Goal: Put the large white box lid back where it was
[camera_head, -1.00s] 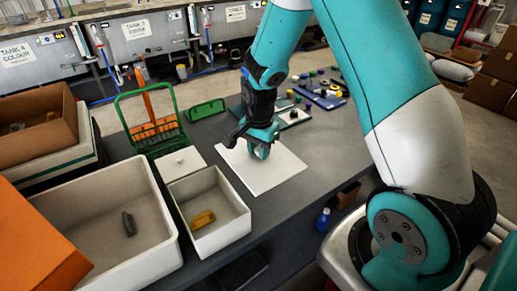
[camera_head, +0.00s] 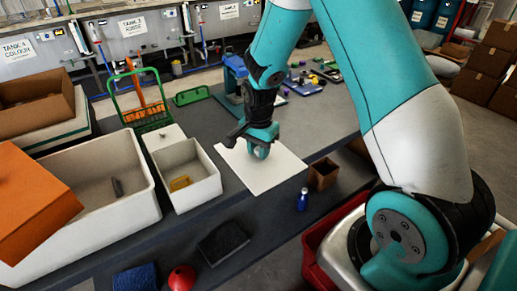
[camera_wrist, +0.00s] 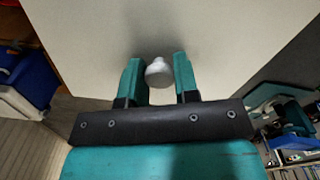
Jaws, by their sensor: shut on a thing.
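The large white box lid (camera_head: 275,172) is a flat white panel with a round knob. My gripper (camera_head: 260,150) is shut on that knob, which shows between the two fingers in the wrist view (camera_wrist: 158,72). The lid looks roughly level and held above the grey bench, near its front edge; the gap is hard to judge. The large white box (camera_head: 150,205) stands open at the left with a dark grey piece (camera_head: 117,187) inside. The lid is to the right of it, beyond a smaller white box.
The smaller white box (camera_head: 208,185) is open with a yellow piece inside. Its small lid (camera_head: 163,138) lies behind it. An orange box (camera_head: 35,200) overlaps the large box's left side. A green rack (camera_head: 145,112) stands behind. A blue bottle (camera_head: 302,200) and brown container (camera_head: 323,174) are below right.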

